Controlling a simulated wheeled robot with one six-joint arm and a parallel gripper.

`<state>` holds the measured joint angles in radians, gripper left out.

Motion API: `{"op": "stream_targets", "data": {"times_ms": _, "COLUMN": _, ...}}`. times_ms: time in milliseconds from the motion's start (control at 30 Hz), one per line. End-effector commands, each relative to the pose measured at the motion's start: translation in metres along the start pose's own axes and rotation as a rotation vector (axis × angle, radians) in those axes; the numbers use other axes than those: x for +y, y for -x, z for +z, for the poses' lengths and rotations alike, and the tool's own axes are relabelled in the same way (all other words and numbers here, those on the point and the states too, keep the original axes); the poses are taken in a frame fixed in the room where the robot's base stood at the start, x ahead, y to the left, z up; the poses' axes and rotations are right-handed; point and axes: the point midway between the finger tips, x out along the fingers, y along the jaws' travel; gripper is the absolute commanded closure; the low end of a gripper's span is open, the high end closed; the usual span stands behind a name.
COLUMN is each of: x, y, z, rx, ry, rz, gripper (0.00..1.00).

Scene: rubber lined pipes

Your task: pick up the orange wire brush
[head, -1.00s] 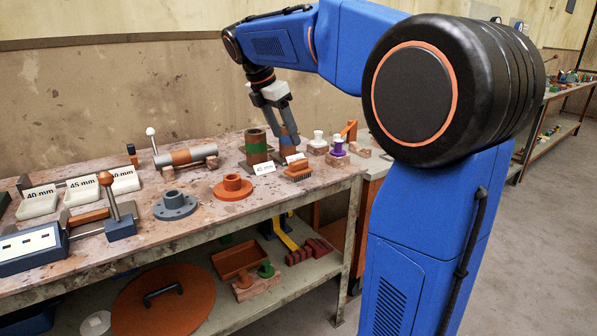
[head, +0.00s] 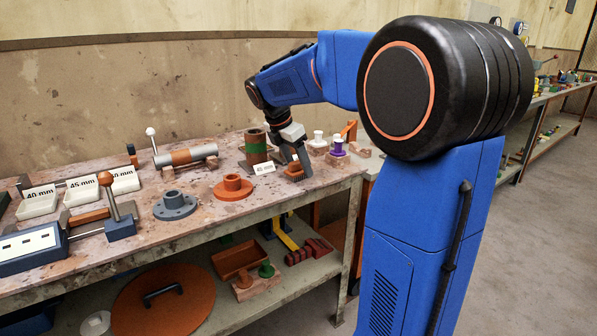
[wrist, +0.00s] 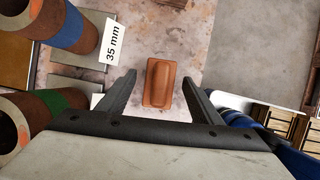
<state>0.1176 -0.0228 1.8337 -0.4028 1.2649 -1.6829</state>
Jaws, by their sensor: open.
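The orange wire brush (head: 294,173) lies on the bench top near its front right edge, partly hidden by my gripper in the head view. In the wrist view the brush (wrist: 159,83) shows from above as an orange block with a raised rounded handle. My gripper (head: 301,163) points down at the brush. In the wrist view my gripper (wrist: 160,85) is open, with one finger on each side of the brush and a gap to each. I cannot tell how far above the bench the fingertips are.
A pipe with a blue band (wrist: 67,22) stands close by. A purple part (head: 338,147) stands to the right. An orange flange (head: 232,187) lies to the left.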

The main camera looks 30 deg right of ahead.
Motion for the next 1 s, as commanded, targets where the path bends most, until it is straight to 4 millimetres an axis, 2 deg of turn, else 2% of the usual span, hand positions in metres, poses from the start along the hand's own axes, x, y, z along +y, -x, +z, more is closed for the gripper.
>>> {"op": "stream_targets", "data": {"times_ms": 300, "x": 0.0, "y": -0.006, "z": 0.0, "rx": 0.0, "ry": 0.0, "rz": 0.001, "gripper": 0.41}}
{"op": "stream_targets", "data": {"times_ms": 367, "x": 0.0, "y": -0.006, "z": 0.0, "rx": 0.0, "ry": 0.0, "rz": 0.001, "gripper": 0.53}}
{"op": "stream_targets", "data": {"times_ms": 500, "x": 0.0, "y": -0.006, "z": 0.0, "rx": 0.0, "ry": 0.0, "rz": 0.001, "gripper": 0.86}}
{"op": "stream_targets", "data": {"times_ms": 833, "x": 0.0, "y": -0.003, "z": 0.001, "rx": 0.0, "ry": -0.001, "rz": 0.001, "gripper": 0.86}}
{"op": "stream_targets", "data": {"times_ms": 1000, "x": 0.001, "y": 0.016, "z": 0.009, "rx": 0.0, "ry": -0.002, "rz": 0.003, "gripper": 0.86}}
